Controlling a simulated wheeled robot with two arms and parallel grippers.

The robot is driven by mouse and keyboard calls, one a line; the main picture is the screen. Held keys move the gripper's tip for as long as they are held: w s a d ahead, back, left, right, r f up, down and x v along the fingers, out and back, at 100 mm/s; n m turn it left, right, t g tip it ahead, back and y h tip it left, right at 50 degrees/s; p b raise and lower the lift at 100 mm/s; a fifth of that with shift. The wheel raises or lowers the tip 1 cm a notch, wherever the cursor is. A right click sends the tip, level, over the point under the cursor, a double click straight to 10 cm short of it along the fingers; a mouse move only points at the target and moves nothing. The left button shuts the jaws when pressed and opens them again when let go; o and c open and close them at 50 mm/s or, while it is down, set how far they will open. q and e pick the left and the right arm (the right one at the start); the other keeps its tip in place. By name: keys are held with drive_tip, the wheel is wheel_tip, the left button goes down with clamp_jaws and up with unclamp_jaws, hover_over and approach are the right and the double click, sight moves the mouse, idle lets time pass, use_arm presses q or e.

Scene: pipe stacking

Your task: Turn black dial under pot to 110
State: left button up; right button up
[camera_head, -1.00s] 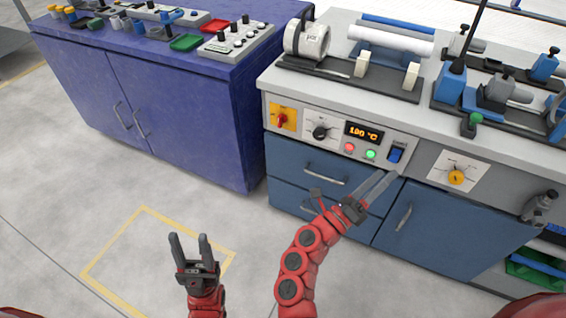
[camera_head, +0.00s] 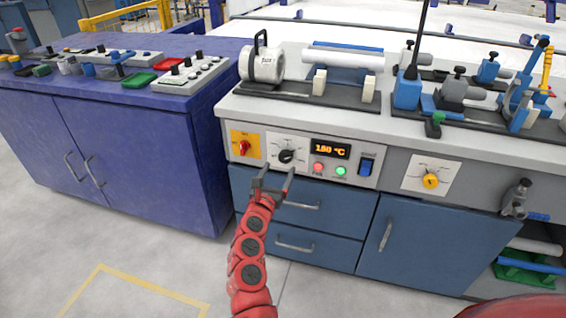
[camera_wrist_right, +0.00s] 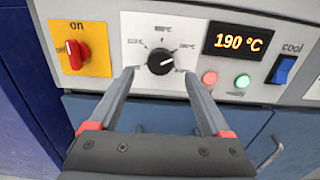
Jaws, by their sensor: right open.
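The black dial (camera_head: 287,156) is on a white scale plate in the grey panel below the white pot (camera_head: 262,66). It also shows in the right wrist view (camera_wrist_right: 160,61), with its light mark toward the right. The display (camera_wrist_right: 238,41) reads 190 °C in orange. My right gripper (camera_head: 273,177) is open and empty, just below the dial in the head view. In the right wrist view its fingertips (camera_wrist_right: 159,74) stand either side of the dial's lower part; I cannot tell whether they touch it. My left gripper is not in view.
A red switch (camera_wrist_right: 74,55) on a yellow plate is left of the dial. Red (camera_wrist_right: 210,78) and green (camera_wrist_right: 242,81) buttons and a blue rocker switch (camera_wrist_right: 282,69) are to the right. Blue drawers (camera_head: 300,200) lie below. A purple cabinet (camera_head: 130,160) stands at left.

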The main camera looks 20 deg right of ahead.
sight(284, 159)
drive_tip(key=x, duration=0.5)
drive_tip(key=shift+w+d+b, duration=0.2)
drive_tip(key=shift+w+b, duration=0.05)
drive_tip(key=shift+b, duration=0.05)
clamp_jaws()
